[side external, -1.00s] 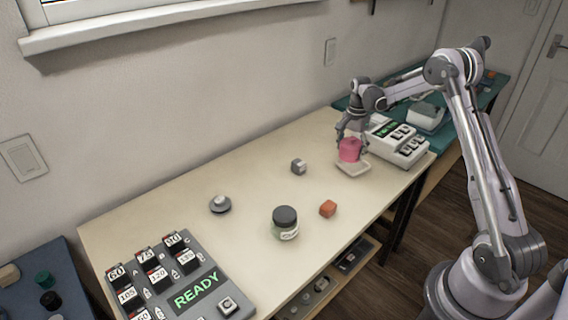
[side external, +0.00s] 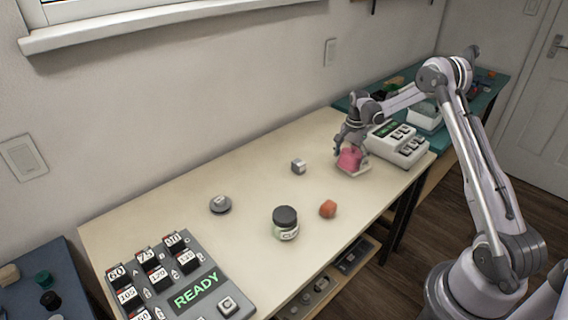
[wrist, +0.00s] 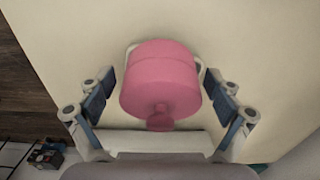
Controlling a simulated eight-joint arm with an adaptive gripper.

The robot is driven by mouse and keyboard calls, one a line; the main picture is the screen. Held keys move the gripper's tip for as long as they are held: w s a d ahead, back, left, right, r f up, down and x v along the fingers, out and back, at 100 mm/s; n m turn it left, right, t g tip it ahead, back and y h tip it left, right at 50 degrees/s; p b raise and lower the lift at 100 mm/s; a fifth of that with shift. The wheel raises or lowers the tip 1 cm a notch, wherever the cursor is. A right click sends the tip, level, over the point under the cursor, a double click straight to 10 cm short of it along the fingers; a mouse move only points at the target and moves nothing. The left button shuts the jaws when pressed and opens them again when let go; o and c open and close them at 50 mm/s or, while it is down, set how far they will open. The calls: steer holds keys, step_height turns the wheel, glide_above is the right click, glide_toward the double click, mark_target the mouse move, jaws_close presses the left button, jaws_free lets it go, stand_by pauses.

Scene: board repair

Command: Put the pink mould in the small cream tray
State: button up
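The pink mould (side external: 349,159) sits in the small cream tray (side external: 366,171) near the far right end of the cream bench. In the wrist view the mould (wrist: 160,82) fills the middle and hides most of the tray; only pale bits of the tray's rim (wrist: 198,66) show beside it. My gripper (side external: 352,146) is down around the mould. In the wrist view its two fingers (wrist: 160,95) stand apart, one on each side of the mould, with a narrow gap to it on both sides. The mould's underside is hidden.
A white keypad device (side external: 398,145) stands close behind the tray. A READY panel (side external: 185,275) lies at the near left.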

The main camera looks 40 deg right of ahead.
stand_by(0.3)
step_height(320, 180, up, 13)
steer(key=s+a+r+n+t, duration=0.1)
steer(key=a+r+n, duration=0.2)
steer(key=a+r, duration=0.3)
steer(key=s+a+r+n+t+h, duration=0.1)
steer(key=s+a+r+n, duration=0.15)
steer(key=a, duration=0.25)
steer(key=s+a+r+n+t, duration=0.1)
steer(key=s+a+r+n, duration=0.15)
steer(key=a, duration=0.35)
steer(key=s+a+f+n+t+y, duration=0.1)
steer(key=s+a+f+n+t, duration=0.2)
steer(key=s+a+n, duration=0.7)
steer(key=s+a+t, duration=0.1)
steer(key=s+a, duration=0.1)
steer(key=a, duration=0.1)
steer(key=shift+s+f, duration=0.25)
steer(key=shift+s, duration=0.15)
steer(key=shift+o, duration=0.3)
stand_by(1.3)
